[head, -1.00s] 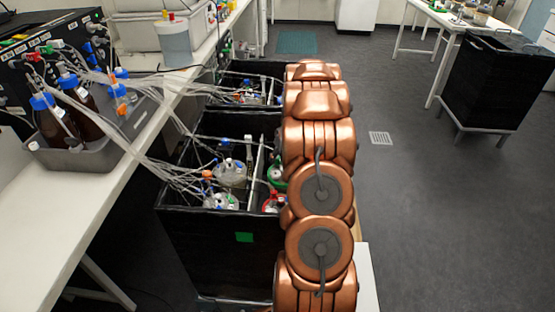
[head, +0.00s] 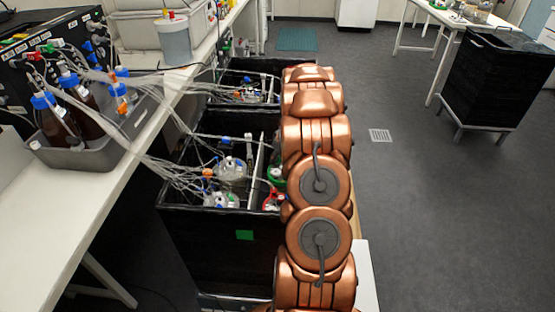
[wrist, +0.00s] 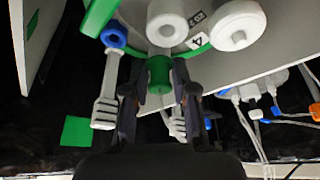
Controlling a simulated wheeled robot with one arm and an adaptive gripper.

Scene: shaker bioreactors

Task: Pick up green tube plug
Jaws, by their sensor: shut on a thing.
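The green tube plug (wrist: 159,70) is a short green cylinder in the middle of the wrist view, just below a white port (wrist: 167,22). My gripper (wrist: 157,88) has its two dark fingers closed on the plug's sides. I cannot tell whether the plug still touches the port. In the head view my copper arm hides the gripper and plug.
A green-rimmed vessel lid bears a white cap (wrist: 237,22) and a blue-ringed white fitting (wrist: 108,80) close to my fingers. In the head view, tubes run from brown bottles (head: 58,122) into the black bin (head: 176,207).

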